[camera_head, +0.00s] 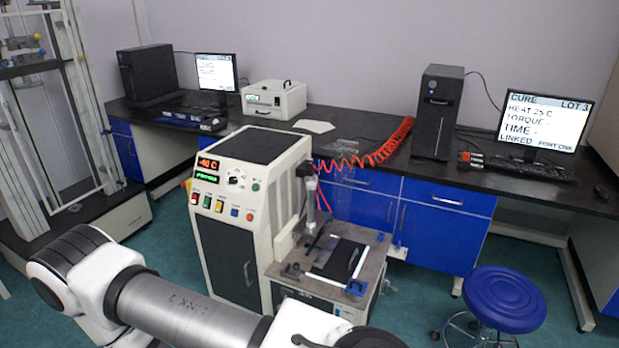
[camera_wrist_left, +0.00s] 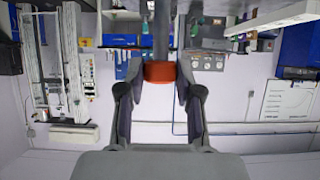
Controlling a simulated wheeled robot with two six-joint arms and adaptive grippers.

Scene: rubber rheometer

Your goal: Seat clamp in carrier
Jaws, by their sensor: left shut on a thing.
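In the left wrist view my left gripper (camera_wrist_left: 158,74) is shut on an orange-red block (camera_wrist_left: 159,72), perhaps the clamp. A grey upright bar (camera_wrist_left: 161,35) shows directly behind or above this block; I cannot tell whether they are joined. In the head view my left arm crosses the bottom from the left, and its fingertips are not visible there. The machine's front platform (camera_head: 288,268) carries a dark plate (camera_head: 340,257) with white edge strips and a blue piece at its right front corner. I cannot tell which part is the carrier. My right gripper is not in view.
The white test machine (camera_head: 230,175) with lit displays stands in the middle. A red coiled hose (camera_head: 375,155) runs from it to the right. A blue stool (camera_head: 505,298) is at right. Dark benches (camera_head: 500,183) with computers line the wall. A tall frame (camera_head: 50,110) stands at left.

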